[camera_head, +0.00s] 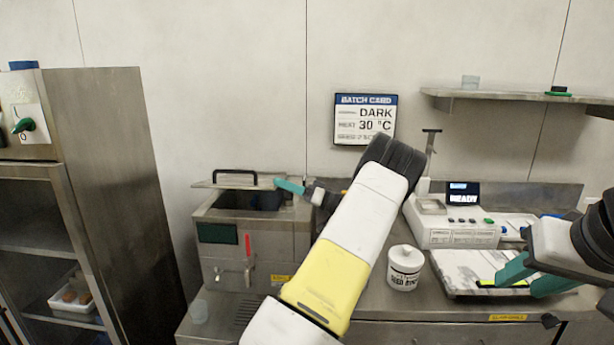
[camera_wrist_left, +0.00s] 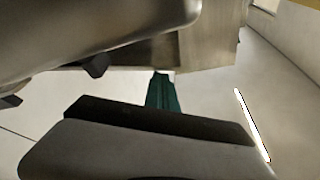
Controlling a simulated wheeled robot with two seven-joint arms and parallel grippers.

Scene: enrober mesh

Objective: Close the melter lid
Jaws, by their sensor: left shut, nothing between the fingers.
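The metal melter (camera_head: 255,245) stands on the counter left of centre, with a red-handled tap on its front. Its lid (camera_head: 205,183), with a black bar handle (camera_head: 235,173), shows at the top rear of the tank. The dark tank opening shows in front of it, so the lid is not down over it. My left gripper (camera_head: 289,186) has its teal fingers shut and empty at the right end of the lid; I cannot tell whether they touch it. The fingers also show in the left wrist view (camera_wrist_left: 162,92). My right gripper (camera_head: 525,275) is open over a tray at the right.
A white labelled tub (camera_head: 404,268) and a machine reading READY (camera_head: 458,232) stand on the counter, right of my left arm. The tray (camera_head: 462,277) lies in front of the machine. A tall metal cabinet (camera_head: 115,180) stands at the left. A shelf (camera_head: 510,98) hangs at upper right.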

